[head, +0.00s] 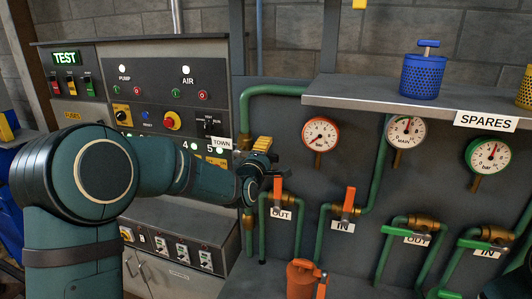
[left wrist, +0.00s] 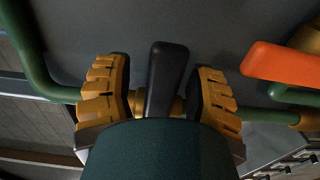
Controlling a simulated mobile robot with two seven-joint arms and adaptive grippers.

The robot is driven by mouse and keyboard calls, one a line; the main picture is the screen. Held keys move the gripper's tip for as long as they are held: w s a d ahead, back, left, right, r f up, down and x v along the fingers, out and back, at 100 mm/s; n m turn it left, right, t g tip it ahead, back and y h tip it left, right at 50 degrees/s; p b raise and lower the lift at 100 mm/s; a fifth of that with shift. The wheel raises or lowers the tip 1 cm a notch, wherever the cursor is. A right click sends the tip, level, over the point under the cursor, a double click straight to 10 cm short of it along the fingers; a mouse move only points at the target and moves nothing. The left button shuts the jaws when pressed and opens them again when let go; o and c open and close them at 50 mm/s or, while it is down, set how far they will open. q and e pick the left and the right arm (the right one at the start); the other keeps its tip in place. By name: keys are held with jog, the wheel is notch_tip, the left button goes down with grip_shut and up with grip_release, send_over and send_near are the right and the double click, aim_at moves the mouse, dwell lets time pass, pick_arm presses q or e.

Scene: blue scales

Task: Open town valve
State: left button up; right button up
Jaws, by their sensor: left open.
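The TOWN label (head: 222,143) is on the panel beside a vertical green pipe in the head view. My left gripper (head: 262,158) is just right of that label and hides most of the valve there. In the left wrist view, a black lever (left wrist: 167,75) on a brass valve body (left wrist: 150,104) stands between the two yellow-padded fingers of my left gripper (left wrist: 158,92). The gripper is open, with a visible gap on each side of the lever.
An orange OUT valve lever (head: 277,190) is close right of my gripper; it also shows in the left wrist view (left wrist: 280,65). Another orange lever (head: 349,198) is at IN. A control panel (head: 150,85) stands left, a shelf (head: 360,92) with a blue basket (head: 423,76) upper right.

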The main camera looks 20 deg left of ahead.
pick_arm(q)
grip_shut()
jog(key=shift+w, duration=0.15)
jog(key=shift+f, duration=0.1)
